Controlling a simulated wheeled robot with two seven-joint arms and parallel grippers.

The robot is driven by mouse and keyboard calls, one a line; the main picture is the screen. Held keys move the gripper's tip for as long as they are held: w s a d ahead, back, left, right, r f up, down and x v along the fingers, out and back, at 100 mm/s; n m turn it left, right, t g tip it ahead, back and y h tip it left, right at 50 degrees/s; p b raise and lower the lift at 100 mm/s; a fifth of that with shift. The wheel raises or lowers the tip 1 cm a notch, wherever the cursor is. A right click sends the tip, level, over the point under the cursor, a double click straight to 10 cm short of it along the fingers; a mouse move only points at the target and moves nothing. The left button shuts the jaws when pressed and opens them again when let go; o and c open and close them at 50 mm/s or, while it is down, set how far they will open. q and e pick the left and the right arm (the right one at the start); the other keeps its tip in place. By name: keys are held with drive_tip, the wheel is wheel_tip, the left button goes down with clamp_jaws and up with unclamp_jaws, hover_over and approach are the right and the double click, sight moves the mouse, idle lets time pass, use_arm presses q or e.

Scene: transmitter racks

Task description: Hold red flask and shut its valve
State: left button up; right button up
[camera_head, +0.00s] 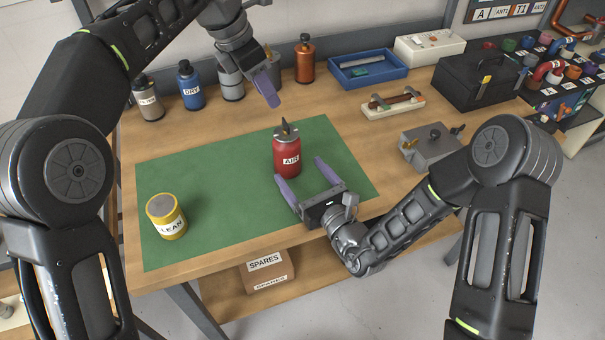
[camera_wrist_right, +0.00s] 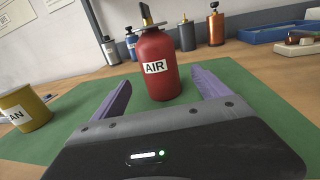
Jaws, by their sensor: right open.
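The red flask (camera_head: 287,158), labelled AIR, stands upright on the green mat (camera_head: 215,235), with a dark valve (camera_head: 286,130) on top. In the right wrist view the red flask (camera_wrist_right: 157,68) stands just beyond and between the two purple fingers. My right gripper (camera_head: 300,175) is open, low over the mat in front of the flask, with its fingers pointing at the body and not visibly touching it. My left gripper (camera_head: 268,90) is above and behind the flask, apart from it; its fingers overlap in the view, so its opening is unclear.
A yellow CLEAN can (camera_head: 167,217) is on the mat at left. Several bottles, including a blue one (camera_head: 190,90) and an orange one (camera_head: 305,62), line the back. A blue tray (camera_head: 367,75), a wooden-handled fixture (camera_head: 393,105) and a grey block (camera_head: 430,145) are on the right.

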sight(286, 154)
drive_tip(key=shift+x, duration=3.95)
drive_tip(key=shift+c, duration=0.6)
clamp_jaws()
